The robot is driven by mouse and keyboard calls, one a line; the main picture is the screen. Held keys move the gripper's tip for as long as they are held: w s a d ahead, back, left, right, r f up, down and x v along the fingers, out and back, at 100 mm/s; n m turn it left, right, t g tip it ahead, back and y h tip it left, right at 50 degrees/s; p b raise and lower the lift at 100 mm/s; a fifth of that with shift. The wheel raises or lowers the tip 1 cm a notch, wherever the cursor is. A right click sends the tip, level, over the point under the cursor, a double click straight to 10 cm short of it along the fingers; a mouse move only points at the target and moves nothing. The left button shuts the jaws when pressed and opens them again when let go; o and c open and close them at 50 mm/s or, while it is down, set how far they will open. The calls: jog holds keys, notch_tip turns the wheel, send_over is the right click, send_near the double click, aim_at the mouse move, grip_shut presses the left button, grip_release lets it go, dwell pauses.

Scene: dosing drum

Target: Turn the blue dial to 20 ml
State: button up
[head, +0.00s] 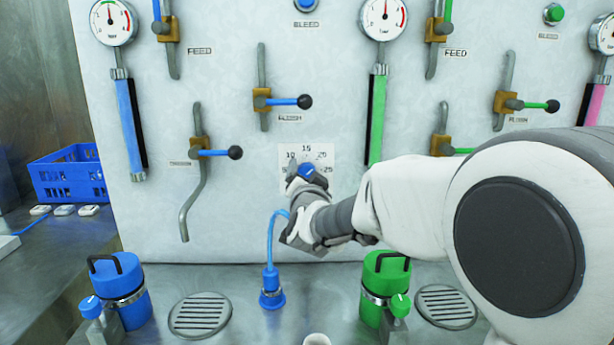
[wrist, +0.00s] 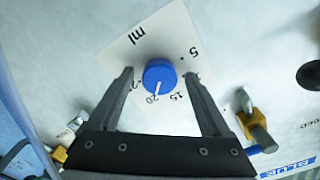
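The blue dial (wrist: 160,72) sits on a white scale plate (wrist: 178,35) marked in ml. In the wrist view its white pointer line points at about the 20 mark. The 5 and 15 marks are readable; the 25 is partly covered by a finger and the 10 appears hidden. My gripper (wrist: 159,74) is open, with one finger on each side of the dial and a visible gap to it on both sides. In the head view the dial (head: 312,172) is partly covered by my gripper (head: 304,182), in front of the plate (head: 320,151).
Blue-handled levers (head: 289,101) (head: 219,153) stick out of the panel above and left of the dial. A blue hose (head: 271,240) rises below it. Blue (head: 119,292) and green (head: 386,276) canisters stand on the counter. A blue crate (head: 70,178) stands far left.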

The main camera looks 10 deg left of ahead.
jog(key=v, duration=1.7)
jog(key=shift+s+p, duration=0.3)
jog(key=shift+p, duration=0.1)
jog(key=s+d+f+n+g+h, duration=0.1)
jog(key=s+d+f+g, duration=0.25)
jog(key=s+d, duration=0.35)
jog(key=s+d+f+n+g+h, duration=0.25)
jog(key=s+d+g, duration=0.2)
jog(key=d, duration=0.45)
jog(key=s+d+f+n+g+h, duration=0.1)
jog(key=s+d+f+g, duration=0.2)
jog(key=s+d, duration=0.5)
notch_tip(320, 180, up, 14)
jog(key=p, duration=1.4)
jog(key=shift+w+d+f+g, duration=0.2)
jog(key=shift+w+d+g, duration=0.1)
jog(key=shift+d+g, duration=0.1)
